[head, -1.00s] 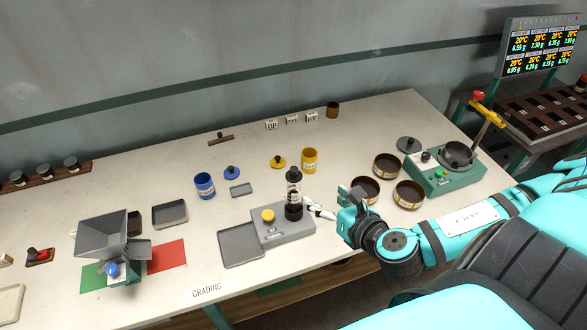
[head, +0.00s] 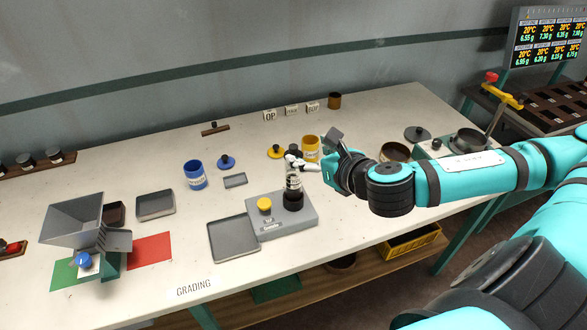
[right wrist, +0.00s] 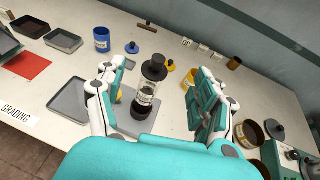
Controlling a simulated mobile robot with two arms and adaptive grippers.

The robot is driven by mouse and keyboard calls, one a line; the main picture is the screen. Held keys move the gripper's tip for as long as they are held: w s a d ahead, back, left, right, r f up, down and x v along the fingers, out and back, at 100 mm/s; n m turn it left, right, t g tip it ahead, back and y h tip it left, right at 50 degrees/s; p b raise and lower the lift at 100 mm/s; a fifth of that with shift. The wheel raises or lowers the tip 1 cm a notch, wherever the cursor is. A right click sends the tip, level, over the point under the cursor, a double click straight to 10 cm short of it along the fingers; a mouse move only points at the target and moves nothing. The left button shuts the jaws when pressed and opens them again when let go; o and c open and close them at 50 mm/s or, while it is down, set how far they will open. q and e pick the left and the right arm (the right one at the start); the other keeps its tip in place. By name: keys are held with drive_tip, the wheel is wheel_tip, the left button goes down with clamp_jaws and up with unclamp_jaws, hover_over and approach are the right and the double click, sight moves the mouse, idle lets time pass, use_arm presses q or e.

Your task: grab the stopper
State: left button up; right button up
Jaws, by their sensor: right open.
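A clear cylinder (head: 293,183) with a dark base and dark contents stands upright on a grey grinder-like unit (head: 273,228) with a yellow knob. A black stopper (right wrist: 154,68) with a wide rim sits on the cylinder's top in the right wrist view. In the head view the stopper (head: 294,150) is partly hidden by my fingers. My right gripper (head: 303,162) is open at the height of the cylinder's top. In the right wrist view its fingers (right wrist: 160,72) stand apart on either side of the stopper, with a gap showing on both sides. My left gripper is not in view.
A yellow cup (head: 311,142) and yellow lid (head: 276,152) stand close behind. A blue cup (head: 195,181) and blue lid (head: 226,162) are farther left. A grey tray (head: 233,252) lies left of the unit. A hopper (head: 76,211) stands at the far left.

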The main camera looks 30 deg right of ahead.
sight(295, 148)
drive_tip(key=b+x, duration=0.1)
drive_tip(key=x, duration=0.1)
drive_tip(key=shift+w+f, duration=0.2)
drive_tip(key=shift+w, duration=0.05)
drive_tip(key=shift+w+f, duration=0.1)
drive_tip(key=shift+w, duration=0.4)
drive_tip(key=p+x, duration=0.1)
drive_tip(key=x, duration=0.3)
drive_tip(key=shift+w+f+p, duration=0.15)
drive_tip(key=shift+f+p, duration=0.15)
drive_tip(key=shift+c, duration=1)
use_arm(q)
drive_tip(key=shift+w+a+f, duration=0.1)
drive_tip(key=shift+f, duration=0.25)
use_arm(e)
drive_tip(key=c, duration=1.2)
